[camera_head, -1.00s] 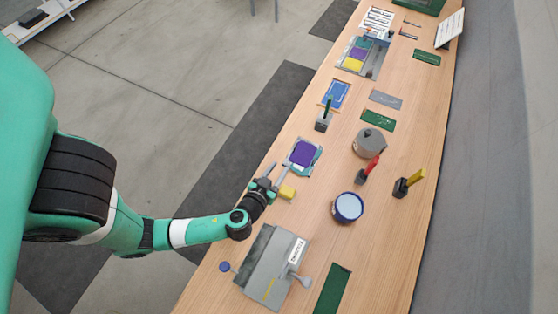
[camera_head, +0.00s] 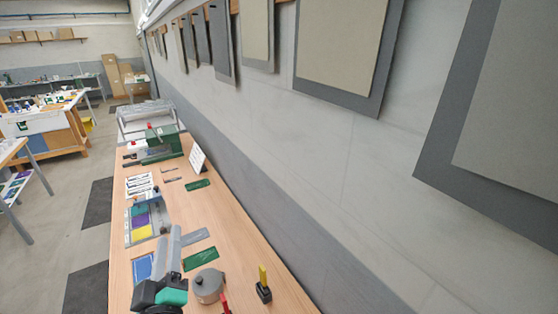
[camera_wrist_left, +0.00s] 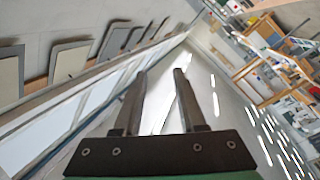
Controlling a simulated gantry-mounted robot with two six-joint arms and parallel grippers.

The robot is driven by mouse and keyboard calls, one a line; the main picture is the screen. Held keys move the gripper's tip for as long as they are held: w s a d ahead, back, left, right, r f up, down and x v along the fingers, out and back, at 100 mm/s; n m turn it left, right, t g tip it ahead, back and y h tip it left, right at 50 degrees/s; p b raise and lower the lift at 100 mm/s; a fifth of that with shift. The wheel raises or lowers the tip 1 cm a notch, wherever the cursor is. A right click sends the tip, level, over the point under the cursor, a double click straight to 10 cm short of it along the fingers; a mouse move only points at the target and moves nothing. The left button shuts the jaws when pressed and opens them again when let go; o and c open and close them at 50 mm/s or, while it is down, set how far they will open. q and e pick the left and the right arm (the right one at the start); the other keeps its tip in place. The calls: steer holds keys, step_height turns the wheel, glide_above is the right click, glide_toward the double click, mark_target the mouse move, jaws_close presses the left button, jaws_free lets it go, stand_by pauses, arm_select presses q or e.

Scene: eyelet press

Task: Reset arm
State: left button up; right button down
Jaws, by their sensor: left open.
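My left gripper (camera_head: 173,238) is raised over the near part of the wooden bench (camera_head: 235,255), at the bottom of the head view, with its grey fingers pointing away. In the left wrist view its two fingers (camera_wrist_left: 158,72) are apart, with nothing between them. That view is tilted and shows the wall and the room, with no bench object near the fingertips. The gripper hides part of the bench beside the blue card (camera_head: 142,267). My right gripper is in neither view.
A grey pot (camera_head: 208,287) and a yellow-handled tool in a dark block (camera_head: 264,287) stand near. A tray with purple and yellow pads (camera_head: 140,222) lies farther off. A green machine (camera_head: 160,146) stands at the far end. Panels (camera_head: 345,45) hang along the right wall.

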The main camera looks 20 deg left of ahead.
arm_select(q)
steer(key=s+d+r+m+t+h, duration=0.1)
steer(key=d+r+t, duration=0.25)
steer(key=r, duration=1.25)
steer(key=s+d+r+m+t+h, duration=0.4)
steer(key=s+r+m+h, duration=0.1)
steer(key=r+m, duration=0.2)
steer(key=s+d+r+m+t+h, duration=0.3)
steer(key=s+d+r+m+h, duration=0.1)
steer(key=r+m+h, duration=0.25)
step_height(320, 180, up, 18)
steer(key=p, duration=1.8)
steer(key=shift+m+y, duration=0.35)
steer(key=shift+y, duration=0.1)
steer(key=shift+f, duration=0.2)
